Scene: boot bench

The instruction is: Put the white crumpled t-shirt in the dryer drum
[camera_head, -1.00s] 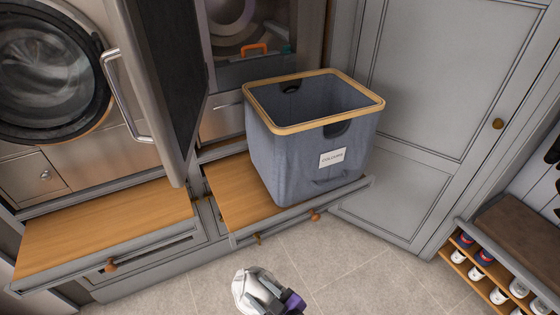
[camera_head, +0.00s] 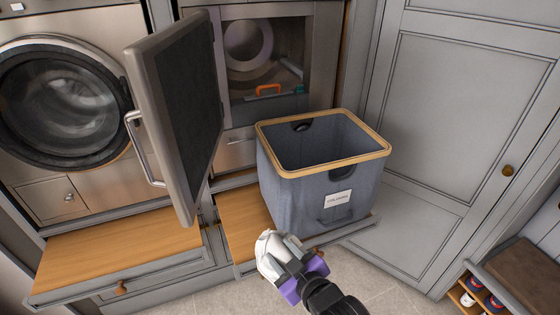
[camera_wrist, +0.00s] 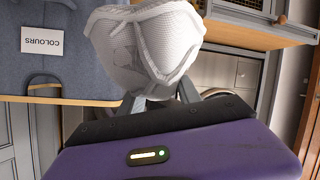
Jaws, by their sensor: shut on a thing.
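My gripper (camera_head: 292,264) is shut on the white crumpled t-shirt (camera_head: 271,246) and holds it in front of the pull-out shelf at the bottom middle of the head view. In the wrist view the white bundle (camera_wrist: 146,45) bulges above the jaws, which hide its lower part. The dryer with its door (camera_head: 178,115) swung open stands behind the basket. Its drum opening (camera_head: 248,45) is at the top of the head view, behind and above the gripper. An orange-handled item (camera_head: 268,89) lies inside the opening, low down.
A blue-grey laundry basket (camera_head: 290,195) labelled COLOURS stands on a pull-out wooden shelf (camera_head: 238,215), between my gripper and the dryer. The open door juts out left of it. A washer (camera_head: 62,100) with a shut door is at left. Floor (camera_head: 380,285) is clear in front.

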